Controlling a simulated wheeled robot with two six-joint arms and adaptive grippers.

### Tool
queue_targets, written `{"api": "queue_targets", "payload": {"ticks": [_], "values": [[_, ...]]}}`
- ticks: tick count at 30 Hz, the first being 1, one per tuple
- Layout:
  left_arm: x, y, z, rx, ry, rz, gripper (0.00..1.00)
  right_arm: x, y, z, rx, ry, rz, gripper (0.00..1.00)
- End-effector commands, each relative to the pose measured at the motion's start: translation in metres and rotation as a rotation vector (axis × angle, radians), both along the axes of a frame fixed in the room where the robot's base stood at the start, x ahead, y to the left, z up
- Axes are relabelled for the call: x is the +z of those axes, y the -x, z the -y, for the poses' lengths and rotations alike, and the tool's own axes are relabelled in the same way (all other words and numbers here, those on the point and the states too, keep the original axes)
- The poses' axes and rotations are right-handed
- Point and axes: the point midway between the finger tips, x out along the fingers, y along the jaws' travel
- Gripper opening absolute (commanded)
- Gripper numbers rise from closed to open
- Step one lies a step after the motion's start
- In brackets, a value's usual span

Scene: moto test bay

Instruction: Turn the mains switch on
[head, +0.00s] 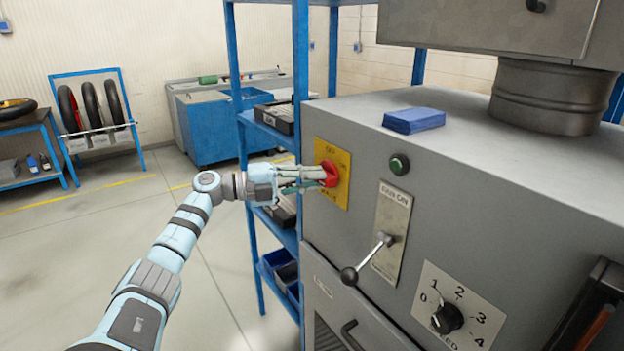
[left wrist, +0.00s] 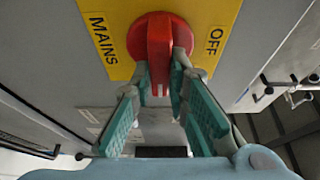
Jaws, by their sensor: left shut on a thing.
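The mains switch is a red rotary knob (head: 331,170) on a yellow plate (head: 338,194) on the left part of the grey machine's front. In the left wrist view the knob (left wrist: 158,38) has a raised grip bar, and the plate (left wrist: 112,62) reads MAINS on the left and OFF on the right. My left gripper (head: 322,176) reaches it from the left. In the wrist view its two fingertips (left wrist: 160,75) are closed on the knob's grip bar, one on each side. The knob's exact setting is hard to tell. My right gripper is out of view.
Right of the plate are a green button (head: 399,164), a lever with a black ball (head: 349,276) and a numbered dial (head: 446,318). A blue stack (head: 414,120) lies on the machine top. A blue shelf rack (head: 301,60) stands just behind my left gripper. The floor on the left is open.

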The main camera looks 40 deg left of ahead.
Motion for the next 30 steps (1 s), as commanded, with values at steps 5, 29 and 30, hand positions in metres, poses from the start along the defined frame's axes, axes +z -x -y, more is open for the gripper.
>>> {"api": "queue_targets", "payload": {"ticks": [5,29,30], "values": [[-0.001,0.0,0.0,-0.001,-0.01,0.002,0.0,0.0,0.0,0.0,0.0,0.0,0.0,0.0],[-0.002,0.013,-0.011,0.002,-0.01,-0.002,0.35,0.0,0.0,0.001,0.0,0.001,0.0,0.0],[-0.002,0.02,-0.017,0.003,-0.011,-0.003,0.35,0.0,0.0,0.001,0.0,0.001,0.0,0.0]]}}
